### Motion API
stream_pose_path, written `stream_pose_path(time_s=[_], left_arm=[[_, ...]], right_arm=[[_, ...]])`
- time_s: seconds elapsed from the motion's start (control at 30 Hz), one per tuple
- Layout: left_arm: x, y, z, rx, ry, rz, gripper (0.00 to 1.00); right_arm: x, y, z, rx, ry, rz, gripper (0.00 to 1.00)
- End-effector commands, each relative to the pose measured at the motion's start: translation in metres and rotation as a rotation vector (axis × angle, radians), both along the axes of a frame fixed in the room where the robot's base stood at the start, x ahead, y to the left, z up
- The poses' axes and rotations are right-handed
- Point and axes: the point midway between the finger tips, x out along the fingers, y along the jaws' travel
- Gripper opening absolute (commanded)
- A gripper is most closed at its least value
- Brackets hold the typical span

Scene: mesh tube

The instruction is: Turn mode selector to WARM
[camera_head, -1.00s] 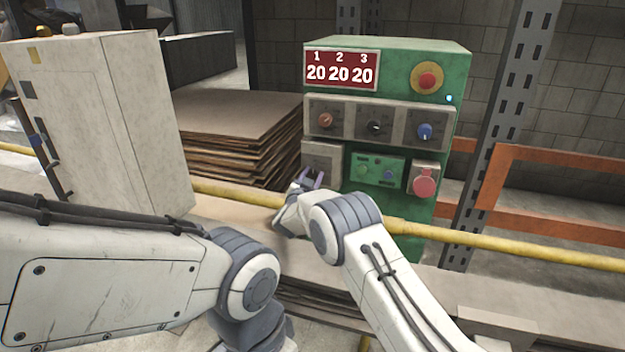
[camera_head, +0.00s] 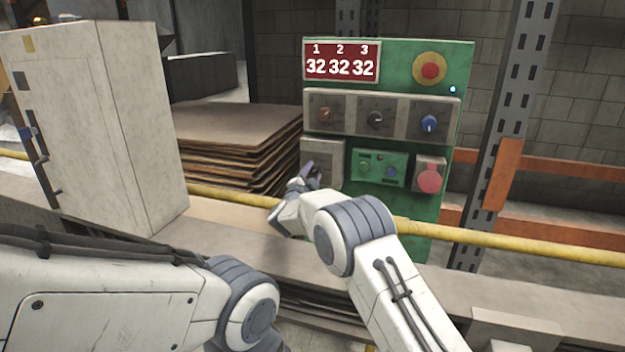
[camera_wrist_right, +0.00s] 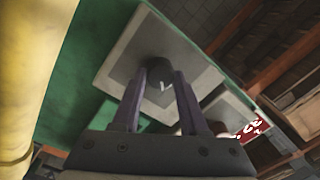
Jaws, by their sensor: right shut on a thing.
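The green control cabinet (camera_head: 390,70) stands behind the rail. My right gripper (camera_head: 308,170) is at its lower left grey plate (camera_head: 328,152). In the right wrist view the two purple-grey fingers (camera_wrist_right: 160,85) are shut on a dark round knob (camera_wrist_right: 158,68) with a white mark, on a grey plate. In the head view this knob is hidden by my gripper, and I cannot read its labels. My left arm enters from the left; its gripper is out of view.
A red display (camera_head: 340,63) reads 32 32 32. Above my gripper are an orange-brown knob (camera_head: 325,114), a black knob (camera_head: 376,118) and a blue knob (camera_head: 429,123). A red emergency button (camera_head: 430,71) is top right. A yellow rail (camera_head: 490,243) crosses in front.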

Motion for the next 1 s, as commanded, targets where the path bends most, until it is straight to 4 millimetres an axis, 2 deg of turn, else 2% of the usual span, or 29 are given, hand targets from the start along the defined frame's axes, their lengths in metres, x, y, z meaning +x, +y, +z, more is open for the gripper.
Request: stream_pose_path(time_s=[0.5,0.53,0.57,0.6,1.0], left_arm=[[0.0000,0.0000,-0.0025,0.000,0.000,0.000,0.50],[0.0000,0.0000,-0.0025,0.000,0.000,0.000,0.50],[0.0000,0.0000,-0.0025,0.000,0.000,0.000,0.50],[0.0000,0.0000,-0.0025,0.000,0.000,0.000,0.50],[0.0000,0.0000,-0.0024,0.000,0.000,0.000,0.50]], right_arm=[[-0.0004,-0.0002,-0.0019,0.018,-0.002,-0.001,0.00],[-0.0005,-0.0001,-0.0019,0.018,-0.002,-0.001,0.54],[-0.0005,-0.0001,-0.0019,0.018,-0.002,-0.001,0.66],[-0.0004,-0.0001,-0.0018,0.018,-0.002,-0.001,0.73],[-0.0050,0.0020,-0.0001,0.017,-0.005,0.001,0.73]])
